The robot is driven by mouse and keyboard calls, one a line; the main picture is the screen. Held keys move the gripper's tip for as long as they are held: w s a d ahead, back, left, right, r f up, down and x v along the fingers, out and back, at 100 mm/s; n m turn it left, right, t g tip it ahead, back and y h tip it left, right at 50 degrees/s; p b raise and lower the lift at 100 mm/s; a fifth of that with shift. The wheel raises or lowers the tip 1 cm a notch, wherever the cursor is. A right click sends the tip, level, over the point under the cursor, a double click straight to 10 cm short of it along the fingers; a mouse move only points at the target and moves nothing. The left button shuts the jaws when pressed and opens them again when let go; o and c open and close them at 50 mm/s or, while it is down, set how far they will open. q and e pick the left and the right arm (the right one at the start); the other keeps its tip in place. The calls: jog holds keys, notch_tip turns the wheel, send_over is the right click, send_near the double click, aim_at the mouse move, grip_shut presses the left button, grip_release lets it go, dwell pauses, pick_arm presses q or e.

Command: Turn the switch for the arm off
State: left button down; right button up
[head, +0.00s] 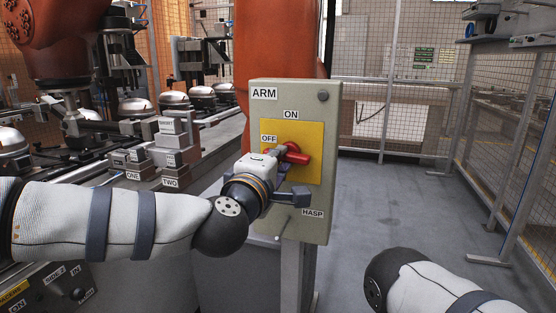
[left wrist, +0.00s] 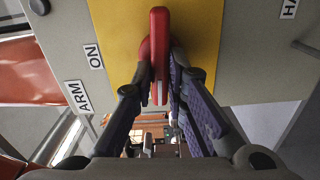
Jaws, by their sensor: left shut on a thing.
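The grey switch box (head: 264,110) labelled ARM stands on a post, with a yellow plate (head: 308,134) on its front. The red switch handle (head: 299,158) sits on the plate, below the ON label and just right of the OFF label. It looks roughly level across the plate. My left gripper (head: 285,164) is shut on the red handle, which also shows between its fingers in the left wrist view (left wrist: 159,40). The fingers and wrist hide part of the plate. Part of my right arm shows at lower right; its gripper is out of view.
A bench with metal blocks (head: 170,150) and several silver domed compressors (head: 174,98) is at left. An orange robot arm (head: 60,35) stands over it. Wire fencing (head: 385,80) closes the back and right. The grey floor (head: 400,205) right of the box is clear.

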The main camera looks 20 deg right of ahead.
pick_arm(q)
jog(key=shift+f+n, duration=0.1)
jog(key=shift+n, duration=0.4)
jog(key=c, duration=1.6)
grip_release()
jog(key=v, duration=1.2)
